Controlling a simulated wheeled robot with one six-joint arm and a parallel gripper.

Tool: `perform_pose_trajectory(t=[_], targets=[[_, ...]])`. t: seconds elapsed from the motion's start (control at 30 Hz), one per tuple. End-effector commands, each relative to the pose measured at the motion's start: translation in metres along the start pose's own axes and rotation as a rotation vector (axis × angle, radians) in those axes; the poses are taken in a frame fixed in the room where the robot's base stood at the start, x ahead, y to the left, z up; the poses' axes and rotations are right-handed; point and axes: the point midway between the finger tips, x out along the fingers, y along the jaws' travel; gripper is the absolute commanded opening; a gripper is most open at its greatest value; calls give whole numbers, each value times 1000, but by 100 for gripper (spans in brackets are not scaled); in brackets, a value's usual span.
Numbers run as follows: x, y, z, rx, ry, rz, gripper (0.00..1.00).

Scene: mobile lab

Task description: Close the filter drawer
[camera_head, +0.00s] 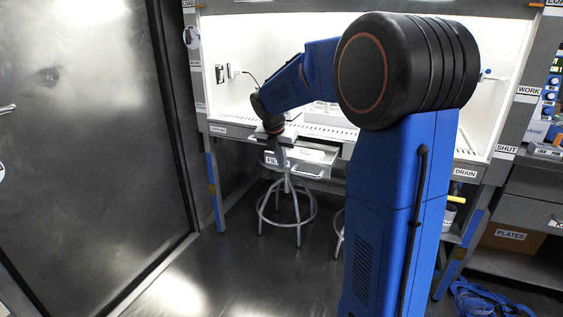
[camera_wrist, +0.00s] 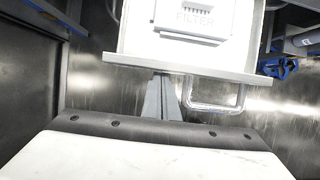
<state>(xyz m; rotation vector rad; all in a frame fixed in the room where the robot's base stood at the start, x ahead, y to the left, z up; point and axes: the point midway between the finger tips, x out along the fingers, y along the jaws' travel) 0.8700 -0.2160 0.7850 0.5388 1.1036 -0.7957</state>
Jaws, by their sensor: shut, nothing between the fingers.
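The filter drawer (camera_head: 313,157) is pulled out below the hood's work surface, with a FILTER label partly visible on its front. In the wrist view, the drawer (camera_wrist: 130,52) holds a pale block (camera_wrist: 195,18) marked FILTER. A metal loop handle (camera_wrist: 214,108) sticks out from the drawer front. My gripper (camera_wrist: 162,84) is shut and empty, with its fingertips at the drawer front, left of the handle. Whether they touch it cannot be told. In the head view, my gripper (camera_head: 279,155) is at the left part of the drawer front.
A round stool (camera_head: 287,190) stands under the hood, below the drawer. A metal door or wall panel (camera_head: 90,130) is at the left. A box marked PLATES (camera_head: 512,240) and a blue tangle (camera_head: 490,300) are at the lower right. Bare floor (camera_head: 215,270) lies in front.

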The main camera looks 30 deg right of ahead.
Motion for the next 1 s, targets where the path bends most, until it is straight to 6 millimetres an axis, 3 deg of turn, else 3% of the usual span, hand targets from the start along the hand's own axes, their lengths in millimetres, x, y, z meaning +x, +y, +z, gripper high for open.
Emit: perform_pose_trajectory(t=[0.27, 0.7, 1.0], targets=[[13, 0, 31, 2, 0, -1, 0], [52, 0, 128, 2, 0, -1, 0], [68, 0, 171, 1, -1, 0, 0]])
